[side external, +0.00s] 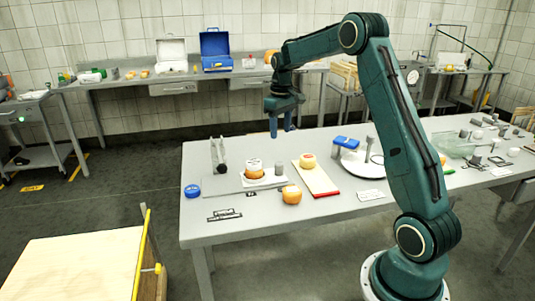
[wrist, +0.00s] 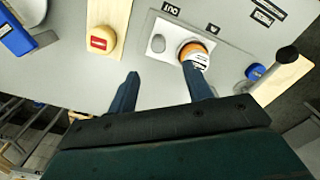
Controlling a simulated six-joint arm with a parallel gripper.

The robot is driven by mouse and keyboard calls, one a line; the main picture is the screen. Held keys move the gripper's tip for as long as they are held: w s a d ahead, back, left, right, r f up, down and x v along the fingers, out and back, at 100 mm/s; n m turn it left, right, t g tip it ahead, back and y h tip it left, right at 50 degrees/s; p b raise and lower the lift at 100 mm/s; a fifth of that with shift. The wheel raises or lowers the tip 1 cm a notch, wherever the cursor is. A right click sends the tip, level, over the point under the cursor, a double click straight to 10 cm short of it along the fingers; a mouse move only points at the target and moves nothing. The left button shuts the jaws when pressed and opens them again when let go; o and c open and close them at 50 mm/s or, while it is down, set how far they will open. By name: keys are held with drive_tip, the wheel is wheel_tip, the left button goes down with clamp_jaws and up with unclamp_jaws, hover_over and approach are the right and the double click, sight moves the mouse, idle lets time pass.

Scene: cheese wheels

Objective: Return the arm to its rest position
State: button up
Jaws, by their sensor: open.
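My gripper (side external: 280,131) is open and empty, held in the air above the far side of the grey table; its two blue fingers point down, and they also show in the wrist view (wrist: 160,78). A yellow cheese with a red label (side external: 308,160) lies on a wooden board with a red edge (side external: 322,184). An orange cheese (side external: 291,194) stands on the table near the front.
A blue round item (side external: 192,190) and a grey upright stand (side external: 218,156) are at the table's left. A white round plate (side external: 352,170) and a blue-topped device (side external: 345,143) are right of the board. The air around my gripper looks clear.

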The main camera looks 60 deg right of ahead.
drive_tip(key=s+a+r+t, duration=0.1)
drive_tip(key=s+a+r, duration=0.25)
drive_tip(key=a, duration=0.25)
drive_tip(key=s+a+r+n, duration=0.1)
drive_tip(key=s+a+r, duration=0.1)
drive_tip(key=a+r, duration=0.25)
drive_tip(key=s+a+r+t, duration=0.1)
drive_tip(key=s+a+r, duration=0.2)
drive_tip(key=a, duration=0.3)
drive_tip(key=s+a+f+t, duration=0.1)
drive_tip(key=s+a, duration=0.5)
drive_tip(key=s, duration=0.3)
drive_tip(key=s+a+n+t, duration=0.1)
drive_tip(key=s+a+t, duration=0.1)
drive_tip(key=s+a, duration=0.3)
drive_tip(key=s, duration=0.3)
drive_tip(key=shift+s+a+f, duration=0.35)
drive_tip(key=shift+f, duration=0.05)
